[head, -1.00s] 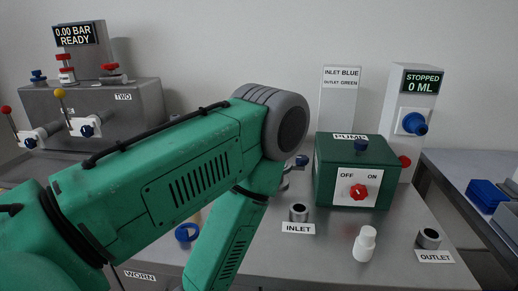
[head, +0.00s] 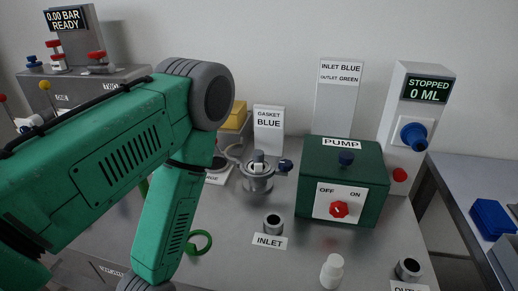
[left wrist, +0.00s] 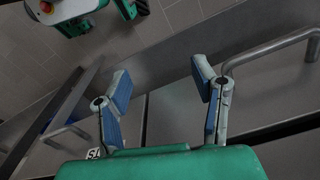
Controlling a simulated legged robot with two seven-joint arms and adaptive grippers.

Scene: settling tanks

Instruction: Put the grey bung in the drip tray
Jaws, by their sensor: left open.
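I cannot clearly make out the grey bung in either view. A steel fitting (head: 258,180) with a grey cylindrical top stands left of the pump in the head view; I cannot tell if that top is a bung. I see nothing I can name as the drip tray. My left arm covers much of the bench's left side in the head view, and its gripper is out of that picture. In the left wrist view my left gripper (left wrist: 162,84) is open and empty, with the bench edge and floor beyond its fingers. My right gripper is in neither view.
The green pump (head: 343,180) stands at mid-bench, with the inlet socket (head: 273,224), white bottle (head: 332,271) and outlet socket (head: 408,268) before it. A green ring (head: 200,242) lies by my arm. A rail (left wrist: 270,48) shows near my gripper.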

